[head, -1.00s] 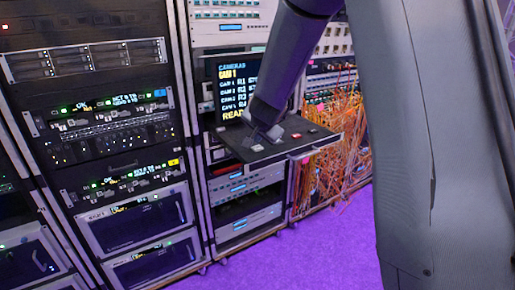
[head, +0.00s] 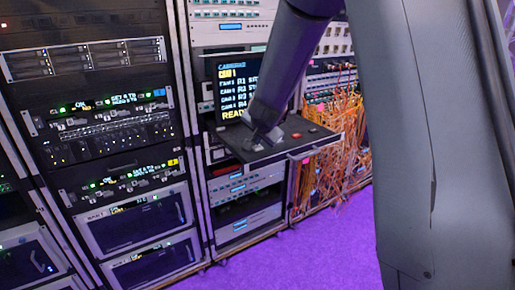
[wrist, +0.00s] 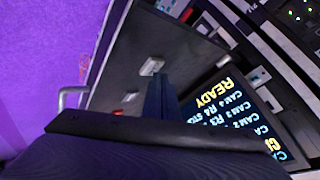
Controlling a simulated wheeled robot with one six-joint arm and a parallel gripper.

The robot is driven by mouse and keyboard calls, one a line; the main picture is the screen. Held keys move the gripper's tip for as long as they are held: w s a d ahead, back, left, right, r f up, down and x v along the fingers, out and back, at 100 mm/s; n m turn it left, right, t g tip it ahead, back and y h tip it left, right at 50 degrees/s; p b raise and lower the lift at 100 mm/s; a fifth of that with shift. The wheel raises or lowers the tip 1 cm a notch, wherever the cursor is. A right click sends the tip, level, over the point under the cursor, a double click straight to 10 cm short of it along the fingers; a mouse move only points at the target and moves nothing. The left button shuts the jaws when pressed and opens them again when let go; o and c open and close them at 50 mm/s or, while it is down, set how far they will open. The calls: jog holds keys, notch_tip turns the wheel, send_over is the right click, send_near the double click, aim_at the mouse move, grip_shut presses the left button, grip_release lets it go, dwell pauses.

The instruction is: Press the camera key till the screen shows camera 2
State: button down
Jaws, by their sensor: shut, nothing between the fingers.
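The screen (head: 235,88) stands behind the key shelf and reads CAMERAS, with CAM 1 in yellow, a list of cameras below it and READY at the bottom. It also shows, turned over, in the wrist view (wrist: 232,110). The dark key shelf (head: 240,137) juts out below the screen. In the wrist view a white key (wrist: 151,66) lies just beyond the tips of my gripper (wrist: 157,80). A red key (wrist: 118,112) is off to the side. My gripper (head: 259,142) is shut and empty, low over the shelf. I cannot tell whether it touches the white key or read any key label.
A handle (wrist: 70,97) runs along the shelf's front edge. Equipment racks (head: 110,120) stand to the left. Orange cables (head: 345,130) hang to the right of the shelf. Purple floor (head: 285,255) is clear in front.

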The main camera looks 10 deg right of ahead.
aim_at(258, 148)
jog(key=shift+f+b, duration=0.45)
dwell(0.5)
jog(key=shift+r, duration=0.2)
jog(key=shift+r+p, duration=0.7)
jog(key=shift+p, duration=0.35)
jog(key=shift+r, duration=0.1)
notch_tip(258, 148, up, 5)
jog(key=p, duration=0.6)
dwell(1.3)
